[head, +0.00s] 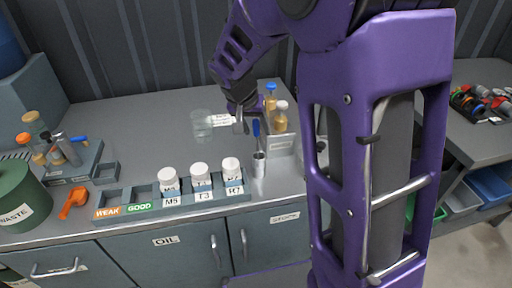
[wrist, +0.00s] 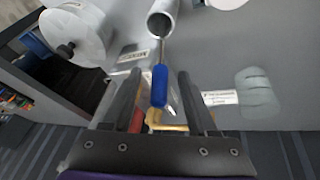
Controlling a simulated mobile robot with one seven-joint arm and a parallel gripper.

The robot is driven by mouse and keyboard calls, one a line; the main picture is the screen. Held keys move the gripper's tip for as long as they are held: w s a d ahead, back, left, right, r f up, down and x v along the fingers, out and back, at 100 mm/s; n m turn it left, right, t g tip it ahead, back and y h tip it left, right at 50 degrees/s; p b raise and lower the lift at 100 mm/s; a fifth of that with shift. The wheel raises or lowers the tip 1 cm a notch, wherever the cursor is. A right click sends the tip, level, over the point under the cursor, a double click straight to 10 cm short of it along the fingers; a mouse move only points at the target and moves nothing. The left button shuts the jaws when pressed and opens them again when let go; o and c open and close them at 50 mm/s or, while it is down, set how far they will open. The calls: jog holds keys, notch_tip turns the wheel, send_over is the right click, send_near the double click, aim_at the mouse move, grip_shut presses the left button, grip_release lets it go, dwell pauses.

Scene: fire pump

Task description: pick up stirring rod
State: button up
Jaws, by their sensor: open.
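The stirring rod has a blue handle (head: 256,128) and a thin metal shaft. It stands in a small metal cup (head: 259,166) near the bench's front edge. In the wrist view the blue handle (wrist: 160,86) points toward my gripper, and the shaft runs into the cup (wrist: 163,14). My gripper (head: 241,124) is open, just left of the handle in the head view. In the wrist view the handle shows between the two fingers of my gripper (wrist: 159,75), with space on both sides. I cannot tell how deep it sits between them.
A clear beaker (head: 201,126) stands left of my gripper. A grey holder (head: 281,146) with bottles is close behind the rod. Three white-lidded jars, M5, T3 and R7 (head: 232,172), sit in a tray left of the cup.

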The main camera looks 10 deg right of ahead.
jog(key=shift+x, duration=1.5)
grip_shut()
